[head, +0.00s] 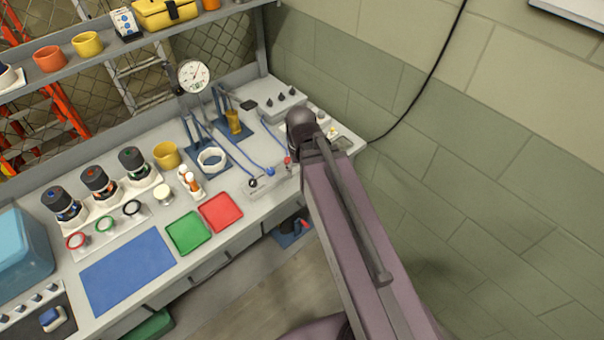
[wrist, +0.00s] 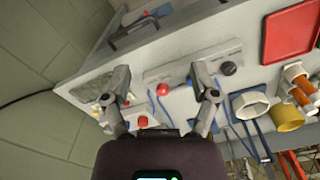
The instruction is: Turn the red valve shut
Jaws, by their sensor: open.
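A small red knob (head: 288,160), which looks like the red valve, sits near the right end of a pale strip on the bench. In the wrist view a red knob (wrist: 162,89) shows between the spread fingers of my gripper (wrist: 160,72). A second red knob (wrist: 142,121) lies close to it. My gripper is open and its fingers seem to touch nothing. In the head view my arm hides most of the gripper and part of the bench beside the valve. The handle's angle is too small to tell.
A blue knob (head: 270,170) and a black knob (wrist: 228,68) share the strip. Blue tubing, a grey switch box (head: 275,104) and a gauge (head: 193,77) stand behind. A red tray (head: 221,212) and a green tray (head: 188,232) lie left. The wall is close on the right.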

